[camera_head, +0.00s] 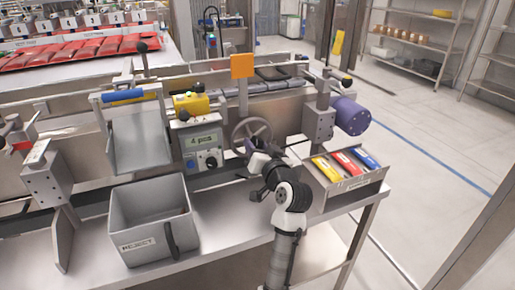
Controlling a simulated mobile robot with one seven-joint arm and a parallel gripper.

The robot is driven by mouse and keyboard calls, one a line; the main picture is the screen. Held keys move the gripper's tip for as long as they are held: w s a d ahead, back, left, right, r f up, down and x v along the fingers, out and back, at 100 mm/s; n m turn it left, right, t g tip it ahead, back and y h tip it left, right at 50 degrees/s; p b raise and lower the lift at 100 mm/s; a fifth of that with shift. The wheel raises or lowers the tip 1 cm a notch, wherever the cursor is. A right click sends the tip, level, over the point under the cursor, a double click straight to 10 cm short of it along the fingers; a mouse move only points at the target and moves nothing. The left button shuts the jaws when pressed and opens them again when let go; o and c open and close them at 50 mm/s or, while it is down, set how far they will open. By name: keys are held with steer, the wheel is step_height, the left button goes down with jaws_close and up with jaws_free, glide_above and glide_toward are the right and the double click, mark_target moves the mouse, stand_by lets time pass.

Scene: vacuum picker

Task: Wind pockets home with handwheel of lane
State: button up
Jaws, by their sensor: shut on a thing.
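The handwheel (238,131) is a grey spoked wheel on the front of the lane (90,160), right of a panel with a small green display (203,141). My arm reaches up from the bottom edge. My gripper (258,151) is at the lower right of the wheel, shut on its rim or handle; which of the two I cannot tell. The gripper hides that part of the wheel. The pockets cannot be made out clearly.
A grey reject bin (133,217) stands on the bench at left. A tray (359,183) with yellow, red and blue items is right of my arm. A purple motor (350,116) sticks out above it. An orange plate (242,66) stands above the wheel. The floor at right is clear.

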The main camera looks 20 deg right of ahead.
steer(key=o, duration=1)
steer(key=shift+c, duration=0.2)
steer(key=s, duration=1.4)
steer(key=shift+d, duration=0.25)
steer(key=shift+w, duration=0.1)
